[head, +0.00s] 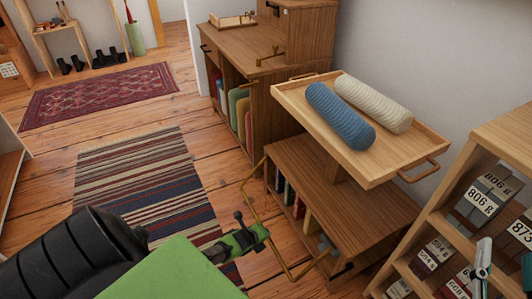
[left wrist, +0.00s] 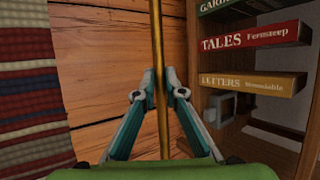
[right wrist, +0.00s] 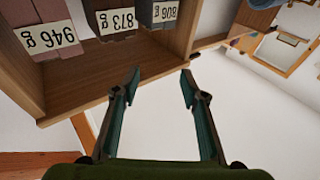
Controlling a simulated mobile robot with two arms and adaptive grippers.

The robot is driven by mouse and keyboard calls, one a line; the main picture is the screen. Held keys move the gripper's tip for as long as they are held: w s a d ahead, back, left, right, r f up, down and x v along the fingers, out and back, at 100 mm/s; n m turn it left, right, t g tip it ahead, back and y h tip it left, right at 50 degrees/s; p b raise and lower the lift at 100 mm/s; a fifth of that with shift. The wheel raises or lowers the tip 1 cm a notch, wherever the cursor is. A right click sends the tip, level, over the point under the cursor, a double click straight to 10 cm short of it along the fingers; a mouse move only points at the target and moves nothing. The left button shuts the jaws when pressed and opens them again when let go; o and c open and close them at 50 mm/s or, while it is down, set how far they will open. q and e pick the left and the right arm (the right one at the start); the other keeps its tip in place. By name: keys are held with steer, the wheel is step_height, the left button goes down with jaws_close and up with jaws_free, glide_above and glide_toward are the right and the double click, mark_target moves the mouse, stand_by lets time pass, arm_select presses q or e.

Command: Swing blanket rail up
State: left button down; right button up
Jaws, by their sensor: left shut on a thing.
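The blanket rail (head: 309,267) is a thin brass bar frame. It juts out low from the front of the low wooden cabinet (head: 350,213), with its outer bar over the floor. My left gripper (head: 254,232) is at this outer bar. In the left wrist view, its teal fingers (left wrist: 160,92) are shut on the brass bar (left wrist: 157,40), which runs upright through that picture. My right gripper (right wrist: 159,82) is open and empty in the right wrist view, near a shelf. In the head view it is partly cut off at the right edge.
A wooden tray (head: 292,94) with a blue roll (head: 340,116) and a cream roll (head: 372,104) stands above the cabinet. A shelf of weight-labelled boxes (head: 455,170) is at right. A striped rug (head: 135,190) lies on the floor.

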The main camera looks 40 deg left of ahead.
steer(key=s+d+f+g+h+p, duration=0.25)
steer(key=s+f+g, duration=0.3)
steer(key=f, duration=0.45)
steer(key=s+d+f+g+h+p, duration=0.1)
steer(key=s+d+f+g+p, duration=0.2)
steer(key=f+g, duration=0.5)
steer(key=shift+s+d+f+g+h+p, duration=0.65)
steer(key=shift+s+d+f+g+p, duration=0.9)
steer(key=shift+s, duration=3.6)
arm_select(q)
steer(key=s+r+g+y+p, duration=0.1)
steer(key=s+r+g+p, duration=0.1)
steer(key=r, duration=0.4)
steer(key=s+a+r+m+g+y+p, duration=0.1)
steer(key=s+r+g+p, duration=0.1)
steer(key=r+g+p, duration=0.2)
steer(key=shift+a+r+g+p, duration=0.2)
steer(key=shift+r+g+p, duration=0.15)
steer(key=shift+r, duration=1.4)
arm_select(e)
steer(key=s+f, duration=0.2)
steer(key=f, duration=1)
steer(key=s+f+g, duration=0.1)
steer(key=s+f, duration=0.2)
steer(key=f, duration=1)
steer(key=shift+a+m, duration=0.15)
steer(key=shift+m, duration=0.15)
